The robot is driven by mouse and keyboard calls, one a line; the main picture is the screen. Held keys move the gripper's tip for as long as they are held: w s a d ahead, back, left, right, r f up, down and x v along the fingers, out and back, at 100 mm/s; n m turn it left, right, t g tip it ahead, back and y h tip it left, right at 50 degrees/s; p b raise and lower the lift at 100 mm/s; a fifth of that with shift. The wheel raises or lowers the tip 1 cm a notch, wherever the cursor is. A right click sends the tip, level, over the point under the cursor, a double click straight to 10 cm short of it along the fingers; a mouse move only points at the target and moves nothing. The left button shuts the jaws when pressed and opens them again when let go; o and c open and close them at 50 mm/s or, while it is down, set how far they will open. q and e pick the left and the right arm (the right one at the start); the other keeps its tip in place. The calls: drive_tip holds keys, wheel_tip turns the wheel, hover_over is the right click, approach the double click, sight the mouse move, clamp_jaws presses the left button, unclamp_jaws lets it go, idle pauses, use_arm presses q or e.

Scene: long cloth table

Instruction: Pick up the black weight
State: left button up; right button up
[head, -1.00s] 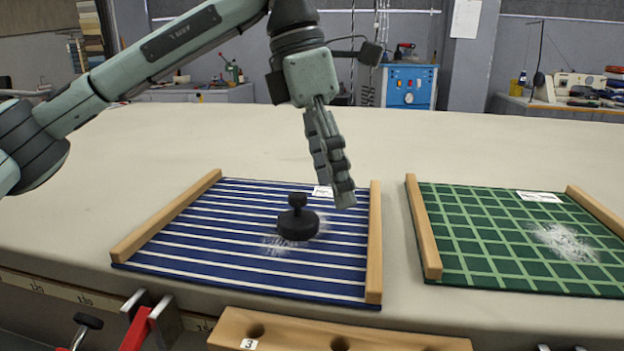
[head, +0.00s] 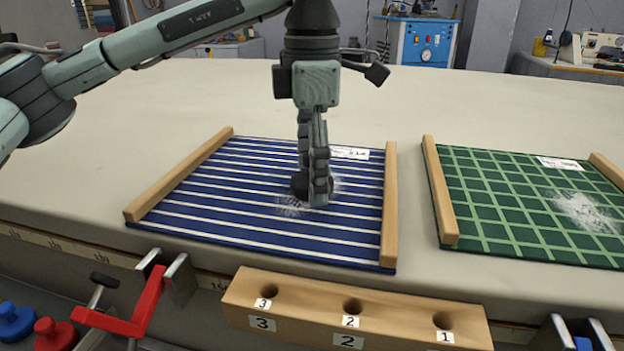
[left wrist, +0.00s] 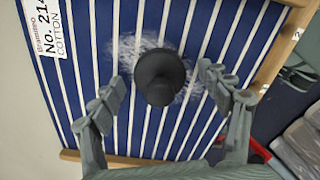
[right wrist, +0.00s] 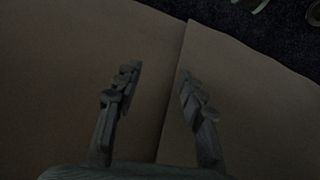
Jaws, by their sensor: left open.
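The black weight (head: 299,184) stands on the blue cloth with white stripes, over a pale chalky patch. In the head view it is partly hidden behind my left gripper (head: 314,190), which points down at it. In the left wrist view the round weight (left wrist: 160,77) sits between and just ahead of the open fingers of my left gripper (left wrist: 160,92). The fingers look apart from it on both sides. My right gripper (right wrist: 160,85) is open and empty in the dark right wrist view, over a brown surface.
Wooden bars (head: 389,205) flank the striped cloth (head: 250,228). A green checked cloth (head: 500,215) with a chalky patch lies to the right. A wooden block (head: 395,308) with numbered holes and a red clamp (head: 140,305) are at the front edge. The table (head: 440,100) behind is clear.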

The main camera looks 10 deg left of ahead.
use_arm(q)
drive_tip(key=shift+c, duration=0.3)
drive_tip(key=c, duration=1.6)
drive_tip(key=shift+r, duration=0.1)
